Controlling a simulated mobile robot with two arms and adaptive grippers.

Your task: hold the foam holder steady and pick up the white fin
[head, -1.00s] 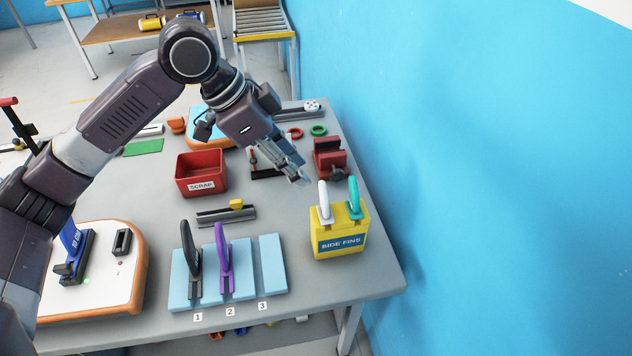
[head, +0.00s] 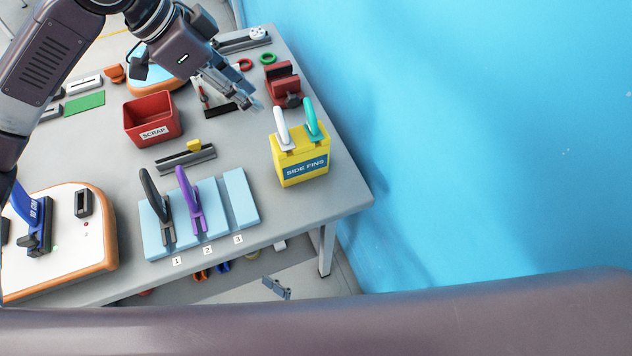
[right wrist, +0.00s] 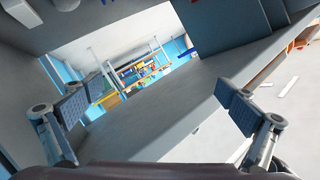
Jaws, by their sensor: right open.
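The foam holder (head: 303,171) is a yellow block labelled SIDE FINS, standing near the table's right edge. The white fin (head: 282,126) stands upright in its top, left of a teal fin (head: 312,120). My left gripper (head: 254,102) hangs above the table, up and left of the white fin and apart from it. Its fingers look close together, but their gap is unclear. My right gripper (right wrist: 160,105) is open and empty in the right wrist view, its two pads wide apart. In the head view, a small part of it (head: 277,287) shows below the table's front edge.
Light blue pads (head: 240,197) hold a black fin (head: 157,203) and a purple fin (head: 189,195); the third pad is empty. A red SCRAP bin (head: 152,120) and a red vise (head: 282,84) stand farther back. A blue wall (head: 480,150) lies to the right.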

